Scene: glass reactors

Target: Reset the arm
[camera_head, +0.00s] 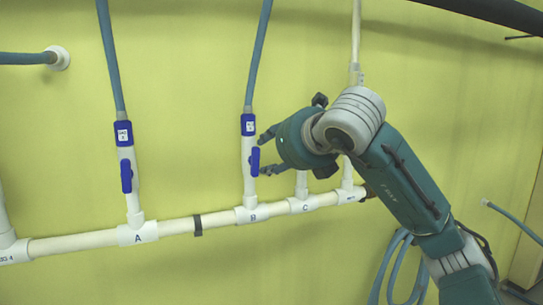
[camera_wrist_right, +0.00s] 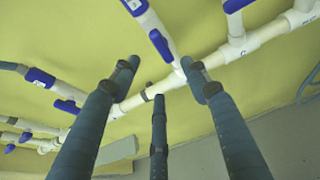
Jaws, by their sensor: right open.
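My right arm (camera_head: 400,185) comes in from the lower right in the head view and bends at the wrist in front of the wall. Its gripper (camera_head: 264,153) points left and is open, with its fingers beside the blue handle of valve B (camera_head: 255,161). I cannot tell whether they touch the handle. In the right wrist view the three fingers of the gripper (camera_wrist_right: 160,72) are spread with nothing between them. Behind them are the white pipe and a blue valve handle (camera_wrist_right: 160,45). My left gripper is not in view.
A white pipe (camera_head: 85,242) runs along the yellow wall with branches labelled A, B and C. Valve A (camera_head: 126,175) with its blue handle is at the left. The gripper hides part of branch C (camera_head: 303,205). Blue hoses (camera_head: 395,270) hang low at the right.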

